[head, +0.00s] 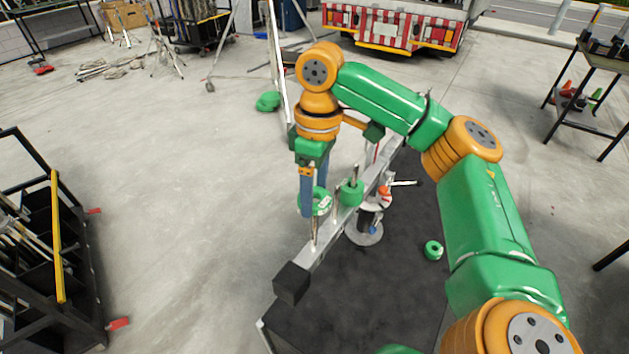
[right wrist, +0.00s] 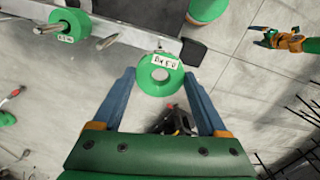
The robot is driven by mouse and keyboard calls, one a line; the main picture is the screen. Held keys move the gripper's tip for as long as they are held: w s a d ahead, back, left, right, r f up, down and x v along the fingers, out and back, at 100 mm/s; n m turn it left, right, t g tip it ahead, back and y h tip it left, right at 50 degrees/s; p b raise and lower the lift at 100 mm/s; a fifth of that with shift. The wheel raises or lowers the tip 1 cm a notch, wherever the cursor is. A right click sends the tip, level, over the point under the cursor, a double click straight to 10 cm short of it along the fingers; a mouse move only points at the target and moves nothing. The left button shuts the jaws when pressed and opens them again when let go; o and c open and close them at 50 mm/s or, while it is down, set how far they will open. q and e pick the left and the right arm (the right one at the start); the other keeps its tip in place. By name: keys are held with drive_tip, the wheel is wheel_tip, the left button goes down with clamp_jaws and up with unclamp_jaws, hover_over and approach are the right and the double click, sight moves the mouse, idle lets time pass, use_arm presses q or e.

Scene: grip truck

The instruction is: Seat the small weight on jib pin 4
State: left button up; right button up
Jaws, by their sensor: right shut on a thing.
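My right gripper (head: 313,206) is shut on a green ring-shaped weight (head: 322,205) with a white label. In the right wrist view this weight (right wrist: 159,78) sits between the blue fingertips, a grey round centre showing. It is at the near end of the grey jib bar (head: 303,258), close to the nearest upright pin (head: 314,236); I cannot tell whether the pin is in its hole. Another green weight (head: 351,194) sits on a pin farther along the bar. An orange and green gripper in the right wrist view, seemingly my left gripper (right wrist: 262,36), is too small to read.
A smaller green weight (head: 432,251) lies on the dark table top (head: 350,310). A black block (head: 291,283) caps the bar's near end. A round metal base (head: 366,236) stands beside the bar.

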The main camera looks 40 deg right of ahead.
sight(312, 248)
drive_tip(key=shift+f, duration=1.5)
drive_tip(key=shift+s+a+f+b, duration=0.15)
drive_tip(key=shift+f+b, duration=0.65)
drive_tip(key=shift+f, duration=1.8)
drive_tip(key=shift+w+a+f+b, duration=0.15)
drive_tip(key=shift+f+b, duration=0.65)
drive_tip(key=shift+f, duration=1.8)
drive_tip(key=shift+s, duration=0.1)
drive_tip(key=o, duration=0.9)
drive_tip(key=shift+c, duration=0.2)
drive_tip(key=shift+r, duration=0.1)
wheel_tip(312, 248, up, 7)
drive_tip(key=shift+d+f+b, duration=0.1)
drive_tip(key=shift+b, duration=0.45)
